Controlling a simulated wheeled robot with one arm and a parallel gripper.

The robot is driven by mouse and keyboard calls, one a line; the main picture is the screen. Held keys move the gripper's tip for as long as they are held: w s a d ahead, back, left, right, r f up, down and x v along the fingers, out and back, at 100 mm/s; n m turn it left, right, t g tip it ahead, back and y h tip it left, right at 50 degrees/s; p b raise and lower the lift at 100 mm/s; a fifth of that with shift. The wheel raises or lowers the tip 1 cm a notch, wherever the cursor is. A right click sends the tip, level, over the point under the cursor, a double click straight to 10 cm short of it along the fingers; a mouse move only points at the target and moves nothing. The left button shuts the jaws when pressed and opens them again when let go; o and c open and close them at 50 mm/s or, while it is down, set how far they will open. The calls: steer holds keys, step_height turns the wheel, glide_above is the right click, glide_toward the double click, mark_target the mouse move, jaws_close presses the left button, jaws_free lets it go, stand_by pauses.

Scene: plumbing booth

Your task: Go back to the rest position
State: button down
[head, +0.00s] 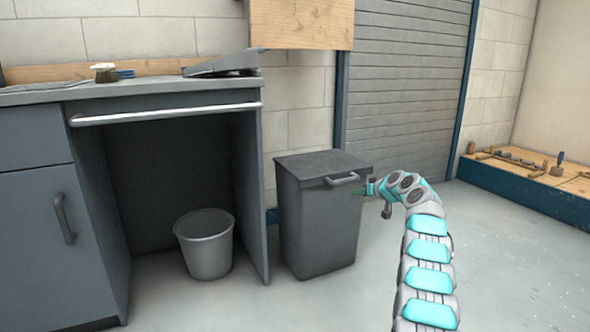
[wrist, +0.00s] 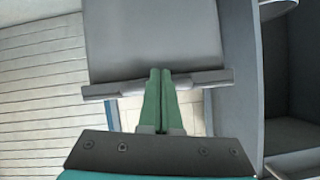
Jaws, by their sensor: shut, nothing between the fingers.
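My gripper (wrist: 160,72) is shut and empty, its two green fingers pressed together in the wrist view. Its tips overlap the bar handle (wrist: 100,92) of the grey lidded bin (wrist: 150,38) in that view; I cannot tell whether they touch it. In the head view my arm reaches up from the lower right, and my gripper (head: 358,192) is in front of the right side of the bin (head: 318,228), just below the handle (head: 343,180) on its lid. The lid looks closed.
A grey workbench (head: 150,92) with a rail stands at left, with an open bucket (head: 206,246) beneath it. A slatted shutter (head: 405,85) is behind the bin. A low blue platform (head: 515,192) with tools lies at right. The floor at right is clear.

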steer(key=s+a+r+m+g, duration=0.15)
steer(key=s+a, duration=0.35)
steer(key=s, duration=0.5)
steer(key=s+a+r+g+h, duration=0.1)
steer(key=s+a+r+g, duration=0.2)
steer(key=s, duration=0.8)
steer(key=s+a+g, duration=0.3)
steer(key=s+a, duration=0.3)
steer(key=s, duration=0.4)
steer(key=s+d+f+m+g+h, duration=0.1)
steer(key=s+d+f+g+h, duration=0.15)
steer(key=s, duration=1.35)
steer(key=s+d+f+g+h, duration=0.1)
steer(key=s+f, duration=0.3)
steer(key=s, duration=1.2)
steer(key=s+d+f+m+g+h, duration=0.1)
steer(key=s+d+f+g+h, duration=0.15)
steer(key=s, duration=1.25)
step_height(320, 180, up, 14)
steer(key=y+p, duration=0.1)
steer(key=p, duration=1.4)
steer(key=shift+a+r, duration=0.25)
steer(key=shift+a, duration=0.05)
steer(key=shift+n+t, duration=0.25)
